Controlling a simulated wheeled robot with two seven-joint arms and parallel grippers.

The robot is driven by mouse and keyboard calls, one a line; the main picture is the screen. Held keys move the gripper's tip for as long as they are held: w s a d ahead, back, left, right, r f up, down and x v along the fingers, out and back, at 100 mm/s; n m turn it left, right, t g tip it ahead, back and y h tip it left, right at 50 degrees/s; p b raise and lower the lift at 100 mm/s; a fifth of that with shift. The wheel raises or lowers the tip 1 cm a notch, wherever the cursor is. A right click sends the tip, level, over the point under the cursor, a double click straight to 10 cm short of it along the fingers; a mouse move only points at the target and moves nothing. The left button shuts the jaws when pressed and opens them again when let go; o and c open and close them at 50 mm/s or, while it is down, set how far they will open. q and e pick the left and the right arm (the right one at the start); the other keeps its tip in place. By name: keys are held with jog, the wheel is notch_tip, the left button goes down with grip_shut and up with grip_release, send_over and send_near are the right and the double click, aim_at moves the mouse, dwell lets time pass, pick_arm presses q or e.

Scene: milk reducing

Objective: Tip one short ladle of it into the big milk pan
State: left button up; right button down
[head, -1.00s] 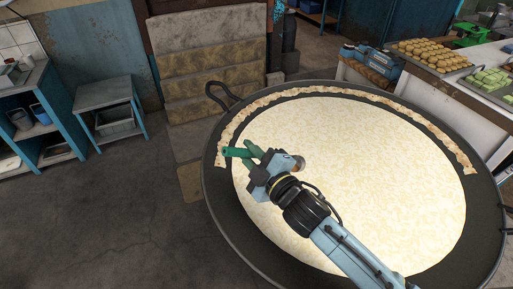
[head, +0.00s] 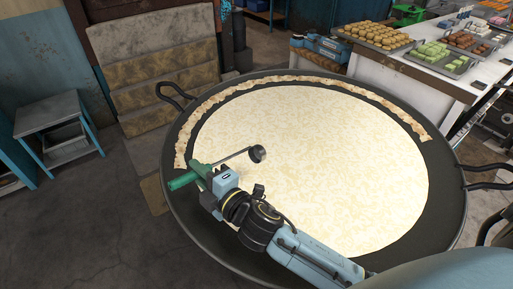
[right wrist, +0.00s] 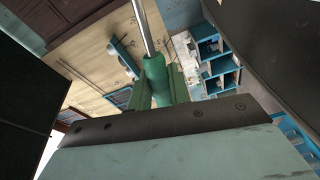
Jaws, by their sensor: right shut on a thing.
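The big milk pan (head: 437,190) is a wide dark pan filled with pale cream milk, with a browned crust strip along its far rim. My right gripper (head: 197,173) is above the pan's left part, shut on the green handle of the short ladle. The ladle's thin metal shaft runs to the right, and its small dark bowl (head: 258,153) is over the milk. I cannot tell what the bowl holds or its exact height. In the right wrist view the green handle (right wrist: 156,80) and metal shaft show; the bowl is out of frame. My left gripper is not in view.
A white counter (head: 400,75) with trays of sweets stands behind the pan at right. A pan handle (head: 172,94) sticks out at the far left. Stone steps (head: 160,75) rise behind it. A small metal stand (head: 52,115) is at left, with bare floor before it.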

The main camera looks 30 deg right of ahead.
dwell(0.7)
jog(key=shift+w+d+r+m+p, duration=0.1)
jog(key=shift+d+r+m+p, duration=0.3)
jog(key=shift+r+m, duration=0.35)
jog(key=shift+w+d+r+m+p, duration=0.15)
jog(key=shift+d+r+m+p, duration=0.25)
jog(key=shift+r, duration=0.55)
jog(key=shift+w+d+r+m+p, duration=0.1)
jog(key=shift+d+r+m+p, duration=0.2)
jog(key=shift+r+m, duration=0.45)
jog(key=w+d+r+m+p, duration=0.4)
jog(key=w+d+r+m, duration=0.1)
jog(key=d+r+m, duration=0.5)
jog(key=d+m, duration=0.2)
jog(key=d, duration=0.2)
jog(key=shift+d, duration=0.15)
